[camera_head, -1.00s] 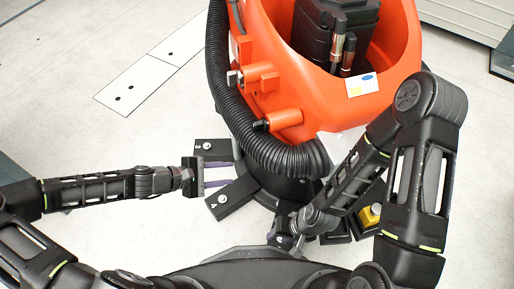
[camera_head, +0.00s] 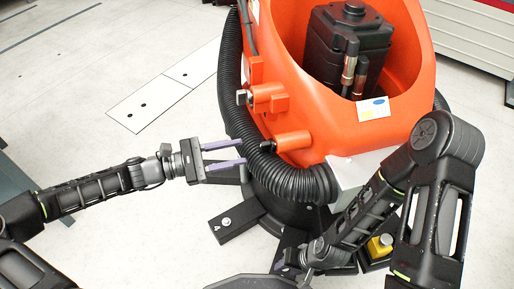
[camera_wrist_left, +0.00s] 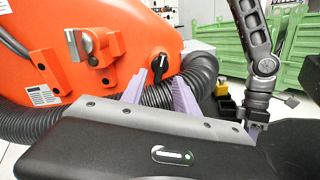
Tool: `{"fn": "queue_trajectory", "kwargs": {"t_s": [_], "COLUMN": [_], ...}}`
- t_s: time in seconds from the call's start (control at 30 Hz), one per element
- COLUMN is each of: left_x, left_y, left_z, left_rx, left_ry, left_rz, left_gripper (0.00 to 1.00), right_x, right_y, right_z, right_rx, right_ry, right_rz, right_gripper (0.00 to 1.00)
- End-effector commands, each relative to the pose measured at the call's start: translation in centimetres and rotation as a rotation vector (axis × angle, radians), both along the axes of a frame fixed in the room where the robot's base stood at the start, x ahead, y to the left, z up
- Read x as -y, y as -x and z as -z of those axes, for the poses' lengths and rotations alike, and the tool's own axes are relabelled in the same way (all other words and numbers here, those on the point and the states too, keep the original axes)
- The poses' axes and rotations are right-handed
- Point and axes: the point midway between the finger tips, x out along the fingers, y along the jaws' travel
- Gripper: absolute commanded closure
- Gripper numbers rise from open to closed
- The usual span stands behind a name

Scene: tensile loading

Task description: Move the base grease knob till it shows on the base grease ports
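A small black knob (camera_head: 267,146) sits at the end of a short orange boss on the orange robot base (camera_head: 330,130). In the left wrist view the knob (camera_wrist_left: 158,66) is upright, beyond and between my fingers. My left gripper (camera_head: 242,152) is open and empty, its two purple fingers pointing at the knob from the left, with a gap left to it. In the left wrist view a metal fitting (camera_wrist_left: 82,44) shows on the base; I cannot tell which parts are the grease ports. My right gripper (camera_head: 288,260) is low by the base foot; its fingers are unclear.
A thick black corrugated hose (camera_head: 290,183) curves around the base just below the knob, close to my left fingers. Black foot plates (camera_head: 237,221) stick out below. A yellow-topped block (camera_head: 380,245) stands at the right. The floor at the left is open.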

Motion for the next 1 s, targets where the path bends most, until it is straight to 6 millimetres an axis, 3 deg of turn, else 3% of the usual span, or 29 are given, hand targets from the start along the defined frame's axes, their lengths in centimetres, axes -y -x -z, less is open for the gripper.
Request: {"fn": "queue_trajectory", "kwargs": {"t_s": [0.2,0.4,0.73,1.0], "left_x": [3.4,5.6,6.0,6.0], "left_y": [-0.9,-1.6,-1.7,-1.7], "left_z": [0.2,0.1,0.0,0.0], "left_rx": [0.001,0.001,0.000,0.000], "left_ry": [0.002,0.000,0.000,-0.001], "left_rz": [0.004,0.001,-0.001,-0.001], "left_gripper": [0.64,0.64,0.64,0.85], "right_x": [0.3,0.5,0.5,0.5], "right_y": [-0.3,-0.5,-0.5,-0.5], "right_z": [1.3,1.8,1.8,1.8], "right_rx": [0.004,0.008,0.008,0.008], "right_ry": [0.005,0.007,0.007,0.007], "right_rz": [0.007,0.011,0.012,0.012], "right_gripper": [0.64,0.64,0.64,0.64]}}
